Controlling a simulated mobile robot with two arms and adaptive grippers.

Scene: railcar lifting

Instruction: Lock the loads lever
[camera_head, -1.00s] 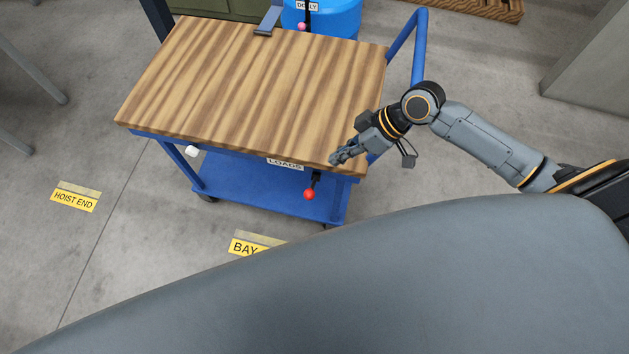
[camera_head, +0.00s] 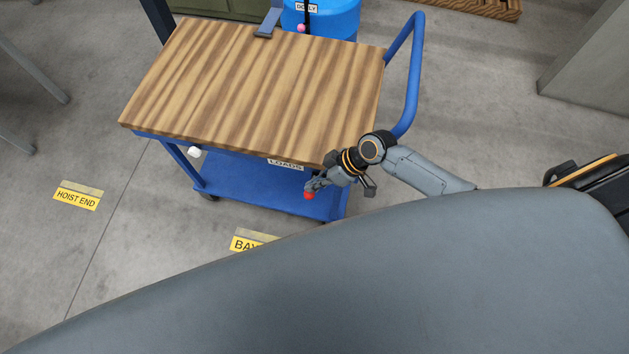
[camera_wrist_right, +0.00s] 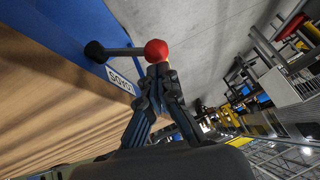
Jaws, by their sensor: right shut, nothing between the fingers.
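The loads lever has a red ball knob (camera_head: 309,195) and hangs at the cart's front edge, by the LOADS label (camera_head: 285,165). In the right wrist view the red knob (camera_wrist_right: 156,50) sits at the end of a grey rod (camera_wrist_right: 122,51) with a dark pivot on the blue cart side. My right gripper (camera_head: 313,187) is at the knob, its fingers covering the rod in the head view. In the right wrist view its fingertips (camera_wrist_right: 159,72) are together just by the knob, with nothing between them; I cannot tell whether they touch it. My left gripper is not in view.
The blue cart (camera_head: 270,193) has a wooden top (camera_head: 260,90) and a push handle (camera_head: 413,70) at right. A white knob (camera_head: 194,152) is on its front left. A blue drum (camera_head: 335,18) stands behind. Floor left of the cart is clear.

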